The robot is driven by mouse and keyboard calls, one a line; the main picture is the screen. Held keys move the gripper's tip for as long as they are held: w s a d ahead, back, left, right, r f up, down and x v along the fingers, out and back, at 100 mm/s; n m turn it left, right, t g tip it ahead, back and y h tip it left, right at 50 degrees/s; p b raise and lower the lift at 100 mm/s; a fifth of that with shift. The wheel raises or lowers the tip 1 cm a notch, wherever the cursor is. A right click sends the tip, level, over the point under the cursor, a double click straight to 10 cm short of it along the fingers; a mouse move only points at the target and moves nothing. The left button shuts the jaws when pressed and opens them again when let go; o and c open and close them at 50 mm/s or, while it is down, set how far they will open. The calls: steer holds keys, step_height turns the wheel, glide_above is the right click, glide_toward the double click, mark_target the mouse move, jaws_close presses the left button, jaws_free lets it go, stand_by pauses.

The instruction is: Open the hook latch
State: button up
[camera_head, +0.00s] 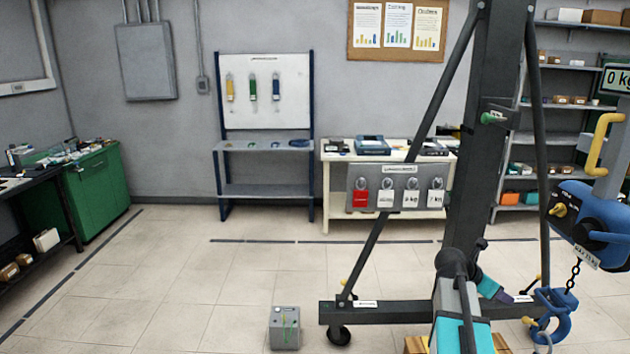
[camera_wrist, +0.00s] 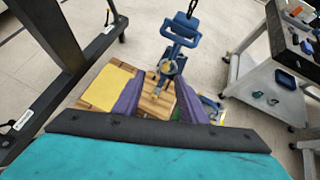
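The blue hook (camera_head: 553,312) hangs from a chain under the blue hoist at the right of the head view. A small yellow piece, which may be its latch handle (camera_head: 527,320), sticks out at its left. In the wrist view the blue hook (camera_wrist: 181,30) is at top centre, with a yellow and grey part (camera_wrist: 167,68) below it. My gripper (camera_wrist: 160,80) shows two purple fingers, spread apart with a visible gap. The hook's lower part shows beyond and between the fingertips. I cannot tell whether a finger touches it. The latch's exact position is unclear.
A wooden pallet with a yellow panel (camera_wrist: 105,88) lies below the hook. The dark crane frame (camera_head: 400,310) stands close to my arm. A small grey box (camera_head: 285,328) sits on the floor. A grey trolley (camera_wrist: 262,85) is at right in the wrist view.

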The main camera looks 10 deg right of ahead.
steer(key=s+a+f+n+g+y, duration=0.1)
steer(key=s+a+f, duration=0.1)
steer(key=a+f, duration=0.75)
steer(key=s+a+f+y+b, duration=0.1)
steer(key=a+f+y, duration=0.1)
steer(key=a+f, duration=0.8)
steer(key=s+a+f+n+g+y, duration=0.15)
steer(key=a+f, duration=0.35)
steer(key=f, duration=0.9)
steer(key=s+a+f+m+g+y, duration=0.1)
steer(key=s+a+f+m+y, duration=0.1)
steer(key=s+a+f+m, duration=0.3)
steer(key=s+a+f+m+g+y, duration=0.2)
steer(key=s+a+f+m, duration=0.4)
steer(key=s+a+m, duration=0.3)
steer(key=s+a+f+m+g+y+b, duration=0.1)
steer(key=s+a+f+m, duration=0.5)
steer(key=s, duration=0.6)
steer(key=shift+s+a+m+y, duration=0.2)
steer(key=shift+a+m+y, duration=0.35)
steer(key=shift+a+m, duration=0.55)
steer(key=shift+d+m, duration=0.1)
steer(key=shift+m, duration=0.15)
